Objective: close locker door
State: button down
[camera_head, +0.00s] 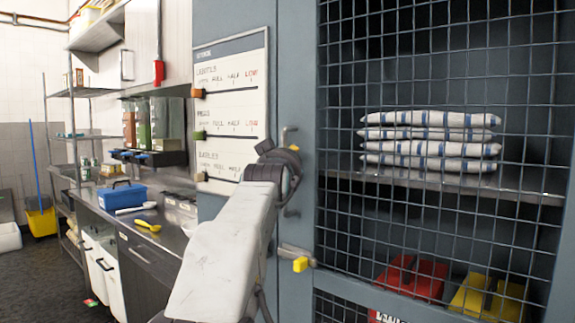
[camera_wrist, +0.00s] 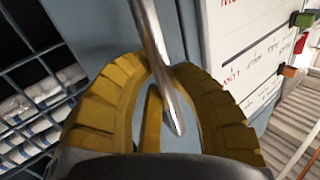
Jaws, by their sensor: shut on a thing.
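The locker door (camera_head: 312,180) has a blue-grey frame and wire mesh and stands at the right in the head view. The door looks flush or nearly flush with the locker front; I cannot tell whether it is fully shut. Its metal handle (camera_head: 286,133) sticks out near the left edge of the mesh. My gripper (camera_wrist: 160,78) has its yellow fingers on both sides of the handle rod (camera_wrist: 158,45) in the wrist view, shut on it. In the head view my arm hides most of the fingers.
Folded striped towels (camera_head: 430,140) lie on a shelf behind the mesh, with red (camera_head: 412,278) and yellow (camera_head: 490,297) items below. A yellow-tipped latch (camera_head: 298,262) sits low by the door edge. A counter (camera_head: 150,215) with a blue box (camera_head: 121,196) runs along the left.

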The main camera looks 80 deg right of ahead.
jog(key=shift+s+d, duration=0.1)
jog(key=c, duration=1)
grip_release()
jog(key=shift+s+a, duration=0.25)
jog(key=shift+a, duration=1.75)
jog(key=shift+s+a, duration=0.25)
jog(key=shift+a, duration=1.7)
jog(key=shift+s+a, duration=0.25)
jog(key=shift+a, duration=1.75)
